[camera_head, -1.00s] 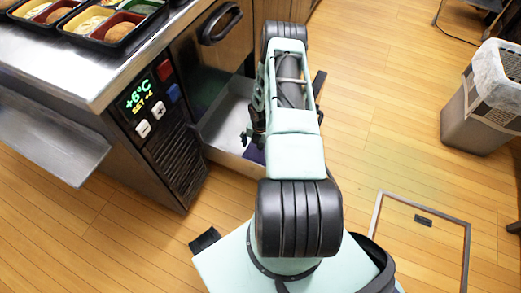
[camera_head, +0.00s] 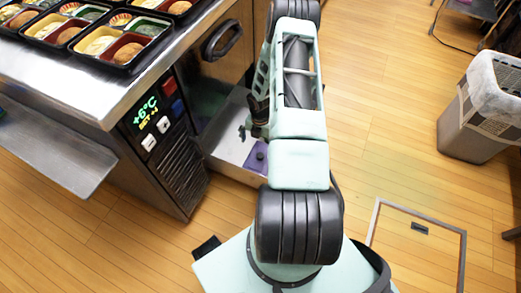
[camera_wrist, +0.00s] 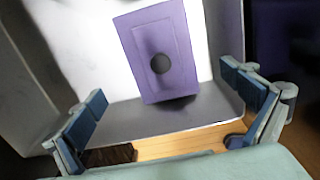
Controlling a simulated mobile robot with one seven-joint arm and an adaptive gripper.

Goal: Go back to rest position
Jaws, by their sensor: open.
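My gripper (camera_wrist: 163,90) is open and empty in the wrist view, with one blue-padded finger on each side. It faces into the open drawer (camera_wrist: 205,118), apart from a purple panel with a dark round knob (camera_wrist: 152,50) in it. The drawer (camera_head: 228,146) also shows in the head view, pulled out of the steel counter, with part of the purple panel (camera_head: 253,160) inside. My pale green arm reaches up the middle of that view. It hides much of the drawer and most of the gripper.
The steel counter (camera_head: 130,75) with a lit control panel stands at left, carrying several filled bento trays (camera_head: 122,52). A metal shelf (camera_head: 50,150) juts from it. A grey bin (camera_head: 478,120) stands at right. Wooden floor between bin and arm is clear, with a framed floor hatch (camera_head: 422,245).

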